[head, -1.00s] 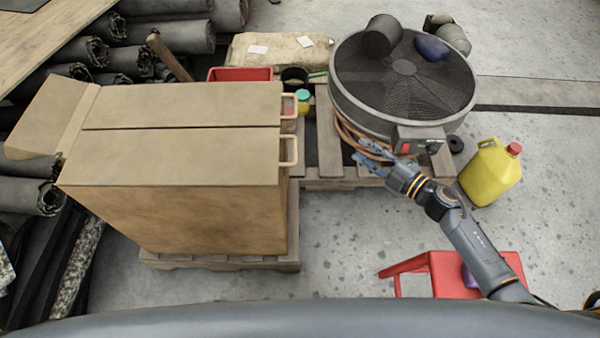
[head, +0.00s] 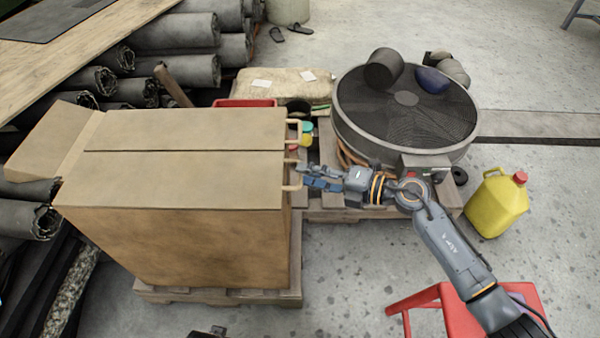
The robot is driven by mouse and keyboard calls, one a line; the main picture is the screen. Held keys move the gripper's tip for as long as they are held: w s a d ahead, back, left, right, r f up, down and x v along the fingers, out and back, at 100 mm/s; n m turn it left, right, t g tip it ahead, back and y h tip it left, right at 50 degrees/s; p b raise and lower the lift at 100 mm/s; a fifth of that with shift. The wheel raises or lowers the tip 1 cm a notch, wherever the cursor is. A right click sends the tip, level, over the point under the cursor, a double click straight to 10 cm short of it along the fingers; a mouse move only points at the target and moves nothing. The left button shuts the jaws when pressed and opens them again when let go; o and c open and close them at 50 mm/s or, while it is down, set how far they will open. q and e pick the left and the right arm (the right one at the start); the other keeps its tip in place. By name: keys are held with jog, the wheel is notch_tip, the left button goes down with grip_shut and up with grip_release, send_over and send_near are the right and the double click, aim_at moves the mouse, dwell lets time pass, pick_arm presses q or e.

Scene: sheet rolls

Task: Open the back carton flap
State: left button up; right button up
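The cardboard carton (head: 180,245) stands at the left of the head view with its top covered by two long flaps. The back flap (head: 190,130) lies flat, and its tan loop handle (head: 299,133) sticks out at the right end. The front flap (head: 170,182) also lies flat, with a similar handle (head: 299,186) at its right end. My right gripper (head: 305,175) is open and empty, its fingers pointing left close to the front handle and nearer me than the back handle. Whether it touches the front handle is unclear. My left gripper is not recognisable in view.
A side flap (head: 55,140) sticks out at the carton's left. A large round fan (head: 405,115) stands on a pallet to the right, near a yellow jug (head: 497,203) and a red stool (head: 455,312). Dark rolls (head: 175,35) fill the back left.

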jog(key=shift+x, duration=1.45)
jog(key=shift+c, duration=0.4)
grip_shut()
